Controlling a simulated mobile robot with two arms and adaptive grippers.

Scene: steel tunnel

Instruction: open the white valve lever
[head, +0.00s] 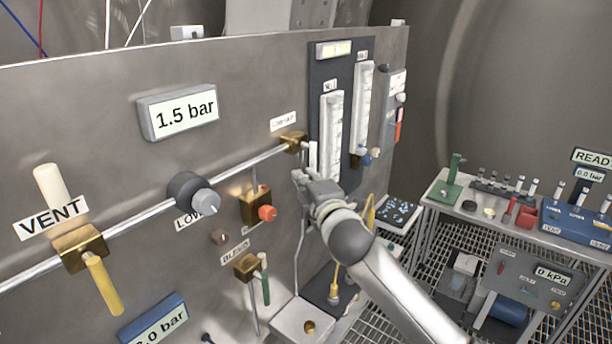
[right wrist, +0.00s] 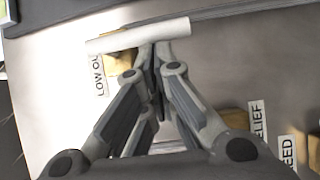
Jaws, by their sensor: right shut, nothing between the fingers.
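The white valve lever (head: 312,159) sits at the brass valve (head: 293,141) at the right end of the panel's pipe. In the head view it points up and down, across the line of the pipe. In the right wrist view the lever (right wrist: 138,36) is a white bar lying across the top, beside the LOW OUT label (right wrist: 99,74). My right gripper (head: 300,178) is shut and empty, its fingertips (right wrist: 156,48) close to the lever's middle. I cannot tell whether they touch it. My left gripper is not in view.
The pipe (head: 235,172) runs along the grey panel. Flow meters (head: 331,135) stand just right of the lever. A cluttered bench (head: 500,222) is farther right.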

